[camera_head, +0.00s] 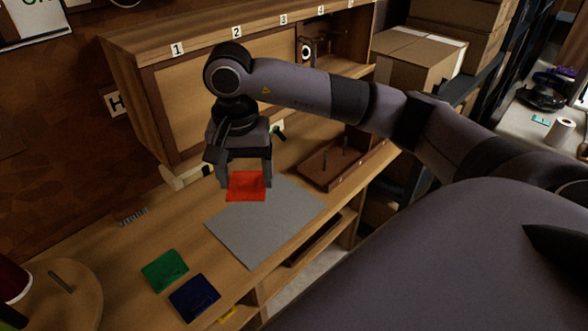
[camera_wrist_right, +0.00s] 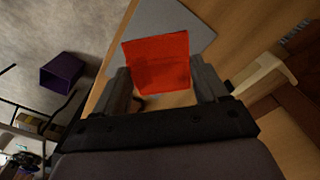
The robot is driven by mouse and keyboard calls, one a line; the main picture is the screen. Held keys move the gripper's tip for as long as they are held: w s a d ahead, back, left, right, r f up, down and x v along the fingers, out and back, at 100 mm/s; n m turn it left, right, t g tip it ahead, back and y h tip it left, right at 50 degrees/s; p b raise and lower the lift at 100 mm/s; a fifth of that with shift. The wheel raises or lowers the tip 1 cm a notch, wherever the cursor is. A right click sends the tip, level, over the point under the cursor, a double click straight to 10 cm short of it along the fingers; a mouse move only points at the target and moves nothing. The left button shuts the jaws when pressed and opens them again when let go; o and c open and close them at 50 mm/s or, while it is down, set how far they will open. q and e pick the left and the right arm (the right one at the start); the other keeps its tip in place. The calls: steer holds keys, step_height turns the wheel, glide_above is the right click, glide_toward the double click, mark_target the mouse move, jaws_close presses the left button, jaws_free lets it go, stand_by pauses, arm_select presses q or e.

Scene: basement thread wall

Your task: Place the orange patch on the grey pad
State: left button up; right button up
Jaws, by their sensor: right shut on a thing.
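The orange patch (camera_head: 246,187), a red-orange square, is held between the fingers of my right gripper (camera_head: 246,178). In the head view the patch overlaps the upper left edge of the grey pad (camera_head: 260,228); its exact height above the pad is hard to tell. In the right wrist view the patch (camera_wrist_right: 158,62) stands between the two fingers (camera_wrist_right: 164,84), with part of the grey pad (camera_wrist_right: 195,28) behind it. The grey pad lies flat on the wooden bench and looks bare. My left gripper is not in view.
A green patch (camera_head: 165,270) and a blue patch (camera_head: 194,297) lie on the bench left of the pad. A brown wooden tray with pegs (camera_head: 334,165) stands to the pad's right. A numbered wooden cabinet (camera_head: 190,100) rises behind. A round wooden board (camera_head: 62,300) is at lower left.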

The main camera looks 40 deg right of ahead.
steer(key=w+d+r+m+b, duration=0.1)
steer(key=w+d+r+m, duration=0.3)
steer(key=m, duration=0.7)
steer(key=m+b, duration=0.3)
glide_above(267, 214)
step_height(267, 214, down, 8)
step_height(267, 214, down, 5)
steer(key=shift+s+f+p, duration=0.1)
steer(key=shift+p, duration=0.3)
steer(key=shift+f, duration=2.7)
